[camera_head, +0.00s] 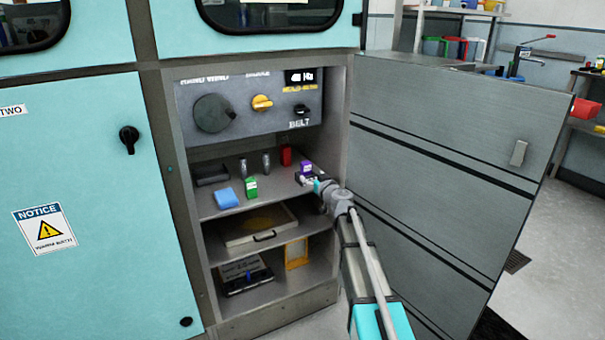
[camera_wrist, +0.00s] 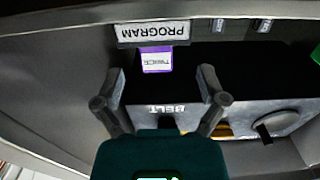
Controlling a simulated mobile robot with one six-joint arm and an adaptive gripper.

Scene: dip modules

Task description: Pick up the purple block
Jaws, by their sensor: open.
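The purple block (camera_head: 306,167) stands on the upper shelf of the open cabinet, near its right side. In the wrist view, which is upside down, the purple block (camera_wrist: 157,48) shows a white label reading TWICE. My gripper (camera_head: 308,181) is at the block's near side in the head view and hides its lower part. In the wrist view my gripper (camera_wrist: 161,78) is open and empty. The block appears just beyond the fingertips, roughly centred in the gap between them. I cannot tell if a finger touches it.
The shelf (camera_head: 235,205) also holds a green block (camera_head: 251,188), a blue item (camera_head: 227,198), a red block (camera_head: 286,155) and two grey cylinders. A PROGRAM label (camera_wrist: 153,32) lies close to the purple block. The open cabinet door (camera_head: 440,130) stands right of my arm.

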